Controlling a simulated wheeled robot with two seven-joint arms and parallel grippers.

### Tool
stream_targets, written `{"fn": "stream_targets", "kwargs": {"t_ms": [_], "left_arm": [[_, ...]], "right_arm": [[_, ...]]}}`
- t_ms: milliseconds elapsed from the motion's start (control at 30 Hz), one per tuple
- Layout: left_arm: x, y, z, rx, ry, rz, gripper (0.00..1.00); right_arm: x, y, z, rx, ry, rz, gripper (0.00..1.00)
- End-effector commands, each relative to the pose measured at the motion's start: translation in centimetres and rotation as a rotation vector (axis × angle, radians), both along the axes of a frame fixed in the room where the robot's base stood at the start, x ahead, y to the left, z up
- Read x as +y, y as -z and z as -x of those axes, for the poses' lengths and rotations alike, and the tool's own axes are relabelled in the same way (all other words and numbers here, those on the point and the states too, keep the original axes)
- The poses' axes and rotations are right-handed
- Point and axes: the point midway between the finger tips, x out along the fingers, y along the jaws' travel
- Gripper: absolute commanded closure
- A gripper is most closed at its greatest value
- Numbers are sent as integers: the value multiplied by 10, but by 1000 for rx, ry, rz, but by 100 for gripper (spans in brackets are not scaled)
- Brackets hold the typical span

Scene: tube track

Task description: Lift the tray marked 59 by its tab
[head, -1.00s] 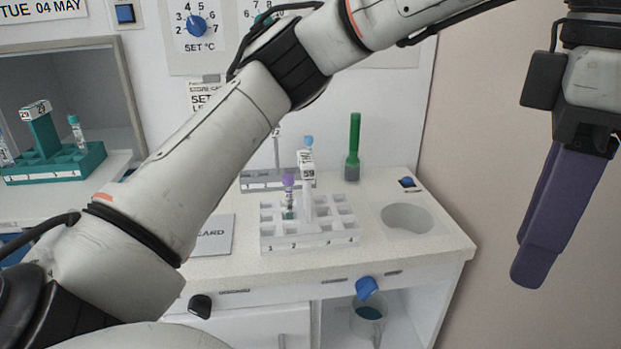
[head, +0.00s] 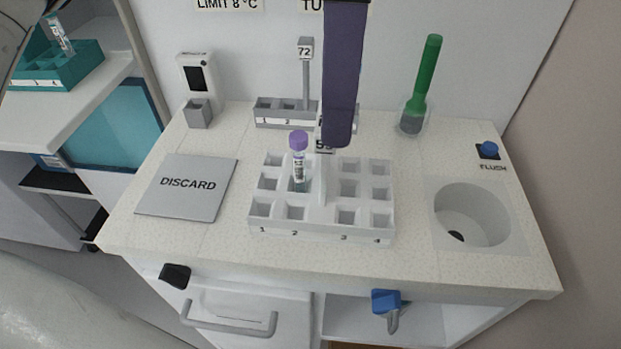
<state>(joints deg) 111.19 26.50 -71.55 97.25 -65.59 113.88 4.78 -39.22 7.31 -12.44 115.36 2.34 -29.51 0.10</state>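The white tray marked 59 (head: 322,236) stands on the counter, with two blocks of square wells either side of a central upright tab (head: 322,185). A tube with a purple cap (head: 298,142) stands upright in one of its left wells. My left gripper (head: 339,140) points down from the top edge, with purple fingers at the tab's top. They cover part of the 59 label. One finger hides the other, so I cannot tell whether they are open or touching the tab. My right gripper is not in view.
A grey rack marked 72 (head: 270,122) stands behind the tray. A green-handled tool in a clear holder (head: 411,122) is at the back right. A round basin (head: 470,215) and a blue flush button (head: 489,150) are right. A DISCARD plate (head: 187,185) lies left.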

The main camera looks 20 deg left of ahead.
Motion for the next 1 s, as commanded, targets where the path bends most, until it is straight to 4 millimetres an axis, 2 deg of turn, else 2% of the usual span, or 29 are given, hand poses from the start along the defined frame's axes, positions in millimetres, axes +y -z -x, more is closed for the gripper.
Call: {"fn": "stream_targets", "kwargs": {"t_ms": [33,100,333,600,900,933,1000], "left_arm": [[1,10,0,2,-1,1,23],[2,19,0,0,-4,0,23],[5,37,2,0,-8,0,23],[10,75,7,1,-8,0,23],[10,81,6,-1,-9,2,23],[10,81,6,-1,-9,2,25],[10,81,6,-1,-8,2,37]], "right_arm": [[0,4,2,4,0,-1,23],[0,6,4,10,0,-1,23],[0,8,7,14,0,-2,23],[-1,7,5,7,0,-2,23],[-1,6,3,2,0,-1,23],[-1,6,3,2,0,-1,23],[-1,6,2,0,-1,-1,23]]}}
